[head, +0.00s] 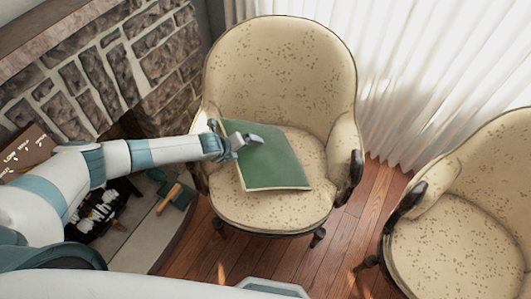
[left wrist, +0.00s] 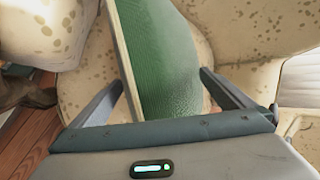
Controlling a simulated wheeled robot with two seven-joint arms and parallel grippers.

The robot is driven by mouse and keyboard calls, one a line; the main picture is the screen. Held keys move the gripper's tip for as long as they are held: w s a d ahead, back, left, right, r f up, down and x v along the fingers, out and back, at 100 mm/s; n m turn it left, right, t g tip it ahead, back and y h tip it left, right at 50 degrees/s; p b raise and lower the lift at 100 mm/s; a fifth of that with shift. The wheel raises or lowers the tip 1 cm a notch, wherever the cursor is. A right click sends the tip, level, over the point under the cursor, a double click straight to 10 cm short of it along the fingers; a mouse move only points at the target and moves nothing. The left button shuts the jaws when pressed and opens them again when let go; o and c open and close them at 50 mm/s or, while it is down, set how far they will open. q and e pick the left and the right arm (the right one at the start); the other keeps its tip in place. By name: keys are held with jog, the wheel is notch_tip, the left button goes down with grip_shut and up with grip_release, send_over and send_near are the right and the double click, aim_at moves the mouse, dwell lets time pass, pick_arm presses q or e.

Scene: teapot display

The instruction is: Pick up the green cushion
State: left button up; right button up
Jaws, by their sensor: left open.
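The green cushion (head: 275,166) is flat and square with a pale edge. It lies on the seat of the cream, speckled armchair (head: 275,70) in the middle of the head view. My left gripper (head: 240,138) is over the cushion's upper left part. In the left wrist view, the cushion (left wrist: 160,50) runs between the two spread fingers of my left gripper (left wrist: 162,80). The gripper is open; I cannot tell whether a finger touches the cushion. My arm hides part of its left side. My right gripper is not in view.
A second cream armchair (head: 458,235) stands at the right. A stone fireplace (head: 105,70) is at the left, with dark items and a green-headed tool (head: 173,193) on its hearth. White curtains (head: 430,75) hang behind. Wooden floor (head: 345,240) shows between the chairs.

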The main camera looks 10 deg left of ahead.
pick_arm(q)
jog(key=shift+x, duration=0.8)
jog(key=shift+c, duration=0.3)
jog(key=c, duration=1.7)
jog(key=shift+c, duration=0.2)
jog(key=shift+r, duration=0.1)
